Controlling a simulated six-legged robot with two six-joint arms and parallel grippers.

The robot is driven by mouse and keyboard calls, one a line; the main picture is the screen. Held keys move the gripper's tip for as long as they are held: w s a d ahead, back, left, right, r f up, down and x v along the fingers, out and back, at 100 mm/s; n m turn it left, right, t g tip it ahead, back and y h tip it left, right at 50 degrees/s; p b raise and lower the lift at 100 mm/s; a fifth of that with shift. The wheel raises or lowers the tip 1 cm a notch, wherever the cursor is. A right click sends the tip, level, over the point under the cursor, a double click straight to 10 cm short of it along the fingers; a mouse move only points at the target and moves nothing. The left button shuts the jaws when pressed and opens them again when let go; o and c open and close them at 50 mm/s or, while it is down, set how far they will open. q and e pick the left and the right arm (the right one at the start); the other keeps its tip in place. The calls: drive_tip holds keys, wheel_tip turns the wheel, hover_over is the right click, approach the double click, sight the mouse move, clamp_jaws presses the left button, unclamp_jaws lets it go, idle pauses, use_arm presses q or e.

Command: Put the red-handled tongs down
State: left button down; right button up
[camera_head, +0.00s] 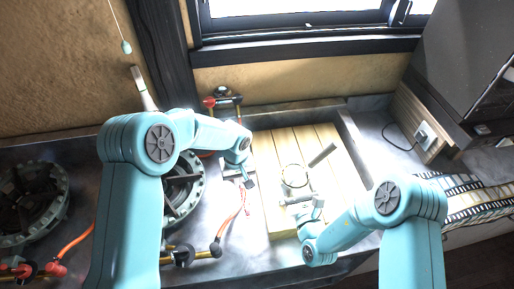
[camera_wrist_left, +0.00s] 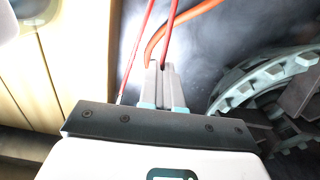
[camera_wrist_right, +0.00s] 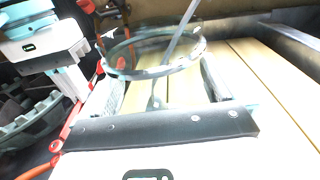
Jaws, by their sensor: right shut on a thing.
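The red-handled tongs (camera_head: 243,202) are at the fingertips of my left gripper (camera_head: 248,182), over the metal worktop left of the wooden board. In the left wrist view their two thin red handles (camera_wrist_left: 138,45) spread away from the fingers, one running up from between the tips of the left gripper (camera_wrist_left: 164,80). Those fingers are close together; whether they grip the handle is unclear. My right gripper (camera_head: 297,199) is shut on a clear round-rimmed glass vessel (camera_head: 295,175) over the board. In the right wrist view its fingers sit on either side of the vessel (camera_wrist_right: 155,50).
A pale wooden board (camera_head: 265,165) lies on the metal worktop. A grey-ended rod (camera_head: 322,155) leans from the vessel. Round burners (camera_head: 35,200) and orange hoses (camera_head: 75,242) fill the left. Much of the board is bare.

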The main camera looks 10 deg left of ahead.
use_arm(q)
hover_over(242, 217)
drive_tip(key=shift+g, duration=0.3)
wheel_tip(242, 217, down, 10)
drive_tip(key=shift+w+f, duration=0.15)
drive_tip(key=shift+s+f, duration=0.2)
drive_tip(key=shift+f, duration=0.1)
drive_tip(key=c, duration=1.4)
unclamp_jaws()
drive_tip(key=shift+c, duration=0.2)
drive_tip(key=shift+o, duration=0.5)
drive_tip(key=shift+w+f, duration=0.1)
drive_tip(key=shift+w, duration=0.05)
